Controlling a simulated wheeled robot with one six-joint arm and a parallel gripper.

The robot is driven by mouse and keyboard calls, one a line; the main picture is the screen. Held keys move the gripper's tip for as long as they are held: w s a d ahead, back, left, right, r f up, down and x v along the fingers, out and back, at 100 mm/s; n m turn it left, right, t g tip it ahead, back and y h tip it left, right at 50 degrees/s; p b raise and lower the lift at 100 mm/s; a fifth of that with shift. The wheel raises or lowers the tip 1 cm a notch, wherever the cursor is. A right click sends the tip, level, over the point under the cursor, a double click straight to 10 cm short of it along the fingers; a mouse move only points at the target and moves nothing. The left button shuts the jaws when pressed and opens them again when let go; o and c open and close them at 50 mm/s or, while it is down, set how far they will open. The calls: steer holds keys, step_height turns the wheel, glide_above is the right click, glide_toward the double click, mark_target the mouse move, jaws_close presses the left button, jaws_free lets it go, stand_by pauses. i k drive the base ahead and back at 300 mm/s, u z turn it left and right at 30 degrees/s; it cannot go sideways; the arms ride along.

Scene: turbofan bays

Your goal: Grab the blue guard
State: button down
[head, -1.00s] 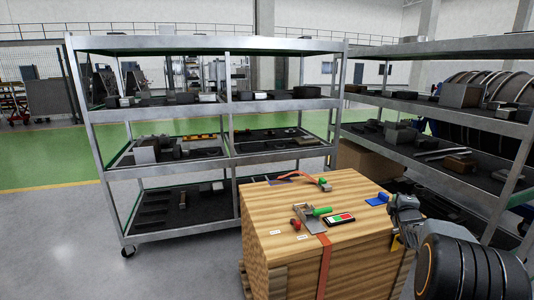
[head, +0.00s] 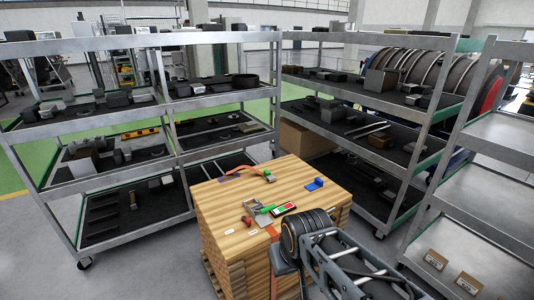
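The blue guard (head: 314,184) is a small blue piece with an upright part. It lies on the wooden crate top (head: 222,205), near its right side, with bare wood around it. My arm reaches in from the lower right and ends in a black ribbed joint in front of the crate's near right part. The joint is apart from the guard in the picture. I cannot make out my gripper's fingers; they are out of sight or hidden by the arm.
On the crate lie a green-handled tool (head: 264,208), a red and green box (head: 283,209) and an orange-strapped tool (head: 262,173). Loaded shelf racks stand to the left (head: 220,89) and right (head: 375,159). An emptier rack (head: 497,187) is at far right.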

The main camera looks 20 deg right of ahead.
mark_target(318, 182)
steer(key=z, duration=1.8)
steer(key=i, duration=1.7)
steer(key=u, duration=3.5)
